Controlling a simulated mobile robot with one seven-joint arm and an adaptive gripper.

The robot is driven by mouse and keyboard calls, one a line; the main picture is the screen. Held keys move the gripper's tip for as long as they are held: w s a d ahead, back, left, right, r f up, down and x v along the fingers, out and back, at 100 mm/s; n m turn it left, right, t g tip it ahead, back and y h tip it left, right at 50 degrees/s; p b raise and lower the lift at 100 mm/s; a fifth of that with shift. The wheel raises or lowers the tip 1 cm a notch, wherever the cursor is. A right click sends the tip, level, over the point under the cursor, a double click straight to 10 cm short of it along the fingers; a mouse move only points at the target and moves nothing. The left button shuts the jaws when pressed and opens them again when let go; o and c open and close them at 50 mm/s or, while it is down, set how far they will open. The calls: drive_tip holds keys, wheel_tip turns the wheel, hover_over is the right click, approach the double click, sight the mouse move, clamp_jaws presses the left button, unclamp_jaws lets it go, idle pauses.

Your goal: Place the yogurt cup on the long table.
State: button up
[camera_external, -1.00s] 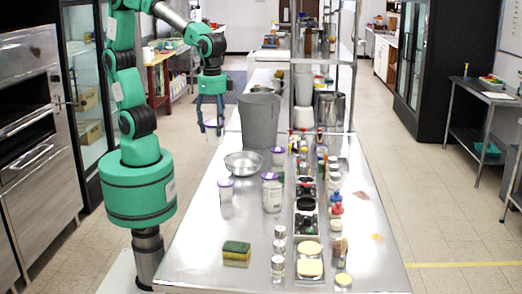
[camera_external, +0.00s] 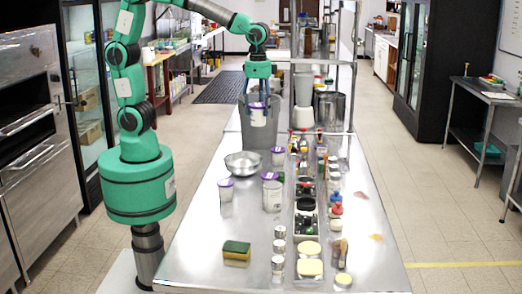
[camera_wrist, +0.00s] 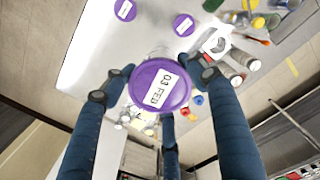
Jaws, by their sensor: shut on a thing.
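A yogurt cup (camera_external: 258,115) with a purple lid is held in my gripper (camera_external: 258,100), above the long table (camera_external: 200,255). In the external view it hangs in front of the grey bin. In the wrist view its purple lid (camera_wrist: 159,86) reads "03 FEB", and the blue fingers (camera_wrist: 158,75) close around it. The underside of the held cup appears clear of the table.
A grey bin (camera_external: 288,130) and a metal bowl (camera_external: 243,164) stand on the table's far left part. A row of jars and containers runs along the middle. A sponge (camera_external: 236,252) lies near the front. Bare steel shows at the front left and right.

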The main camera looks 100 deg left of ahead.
drive_tip(key=w+a+n+p, duration=0.3)
drive_tip(key=a+n, duration=0.3)
drive_tip(key=a, duration=3.8)
drive_tip(key=s+a+n+p, duration=0.1)
drive_tip(key=s+a, duration=0.5)
drive_tip(key=a, duration=0.5)
drive_tip(key=s+a+n+p, duration=0.1)
drive_tip(key=s+a+n, duration=0.1)
drive_tip(key=s+a, duration=0.7)
drive_tip(key=s+a+f+n, duration=0.2)
drive_tip(key=s+a, duration=1.2)
drive_tip(key=a, duration=0.3)
wheel_tip(320, 180, down, 26)
drive_tip(key=shift+d+p, duration=0.3)
drive_tip(key=shift+p, duration=0.1)
drive_tip(key=shift+a, duration=0.1)
drive_tip(key=w+a, duration=0.3)
drive_tip(key=a, duration=0.4)
drive_tip(key=w+a+f, duration=0.1)
drive_tip(key=w+a, duration=0.1)
drive_tip(key=a, duration=0.5)
drive_tip(key=shift+w+a+f+p, duration=0.3)
drive_tip(key=shift+w+a+p, duration=0.05)
drive_tip(key=shift+w+p, duration=0.05)
